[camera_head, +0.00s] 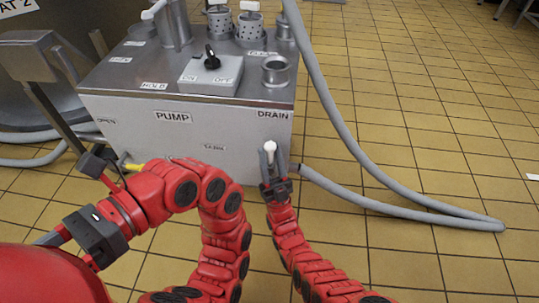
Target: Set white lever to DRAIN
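The white lever (270,147) shows its rounded white tip at the right end of the front face of the grey metal box (235,155), just below the DRAIN label (273,115). My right gripper (271,158) is at this lever, with a grey finger on each side of the white tip. The lower part of the lever is hidden by the gripper. Whether the fingers press on it I cannot tell. My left gripper (95,165) is near the box's left front corner, beside a yellow lever (132,166). Its fingers do not show clearly.
The PUMP label (173,117) is on the box's front, and a black ON/OFF knob (211,58) is on top. A grey hose (400,208) loops over the tiled floor on the right. A metal frame (45,75) stands at the left. The floor at the right is mostly free.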

